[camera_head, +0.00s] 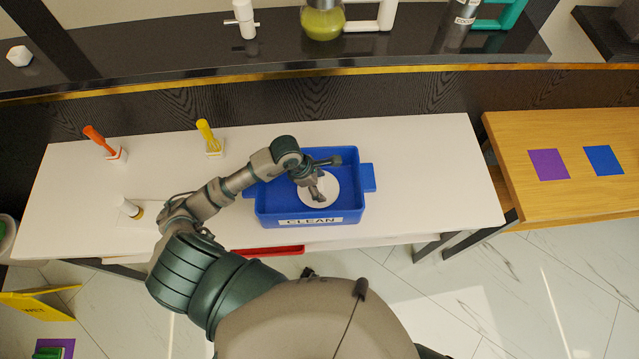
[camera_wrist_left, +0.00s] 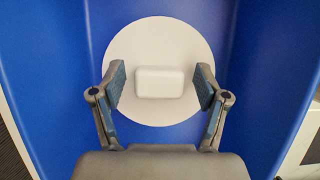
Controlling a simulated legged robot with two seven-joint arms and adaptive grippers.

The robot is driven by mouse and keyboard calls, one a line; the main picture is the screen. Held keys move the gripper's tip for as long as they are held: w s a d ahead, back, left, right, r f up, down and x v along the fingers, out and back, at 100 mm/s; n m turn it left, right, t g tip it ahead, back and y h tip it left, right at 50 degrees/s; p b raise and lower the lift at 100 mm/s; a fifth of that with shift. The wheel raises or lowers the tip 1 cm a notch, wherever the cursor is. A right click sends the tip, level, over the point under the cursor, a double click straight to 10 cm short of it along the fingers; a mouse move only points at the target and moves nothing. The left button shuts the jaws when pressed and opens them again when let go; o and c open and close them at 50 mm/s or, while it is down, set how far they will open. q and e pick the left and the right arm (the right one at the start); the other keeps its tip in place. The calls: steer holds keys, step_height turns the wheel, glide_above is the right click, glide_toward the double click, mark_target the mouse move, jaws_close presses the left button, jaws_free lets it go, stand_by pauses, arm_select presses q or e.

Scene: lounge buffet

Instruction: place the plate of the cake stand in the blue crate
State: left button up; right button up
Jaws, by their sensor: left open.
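The blue crate (camera_head: 308,216) stands on the white table, with a "CLEAN" label on its front. The white round plate (camera_head: 325,199) lies inside the crate, partly hidden by my left gripper in the head view. In the left wrist view the plate (camera_wrist_left: 160,45) has a raised, rounded white block in its middle. My left gripper (camera_head: 318,194) is inside the crate over the plate. In the left wrist view its fingers (camera_wrist_left: 160,88) are open, one on each side of the block and apart from it. My right gripper is not in view.
The white table (camera_head: 420,170) is bare right of the crate. An orange-handled tool (camera_head: 98,140), a yellow-handled tool (camera_head: 208,135) and a small white item (camera_head: 130,208) stand left. A dark shelf (camera_head: 150,55) runs behind. A wooden bench (camera_head: 570,135) is at right.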

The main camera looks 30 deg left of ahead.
arm_select(q)
steer(key=shift+r, duration=0.1)
steer(key=v, duration=1.2)
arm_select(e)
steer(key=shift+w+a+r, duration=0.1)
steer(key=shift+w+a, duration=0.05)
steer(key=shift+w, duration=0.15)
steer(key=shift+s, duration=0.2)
